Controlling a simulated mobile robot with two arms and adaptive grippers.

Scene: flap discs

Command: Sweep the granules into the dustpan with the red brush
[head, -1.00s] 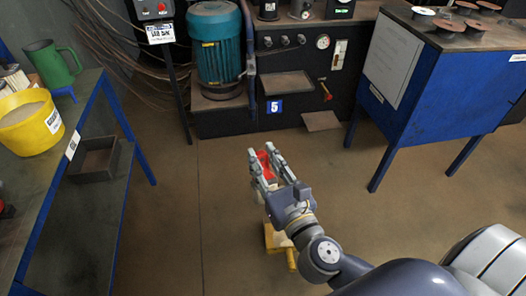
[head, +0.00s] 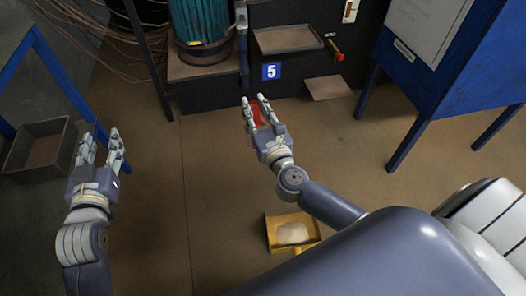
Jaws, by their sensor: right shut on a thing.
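The red brush (head: 257,117) shows as a small red patch between the fingers of my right gripper (head: 254,100). That gripper is shut on it, and the fingers hide most of the brush. The yellow dustpan (head: 272,243) lies on the floor below my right forearm, which covers its lower right part. A pale heap of granules (head: 292,233) lies inside the dustpan. I cannot make out granules on the bare floor. My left gripper (head: 101,140) is at the left, with its fingers apart and nothing between them, away from the brush and dustpan.
A grey open tray (head: 40,145) stands at the left by the blue-legged table. The brown floor (head: 215,170) between my arms is clear.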

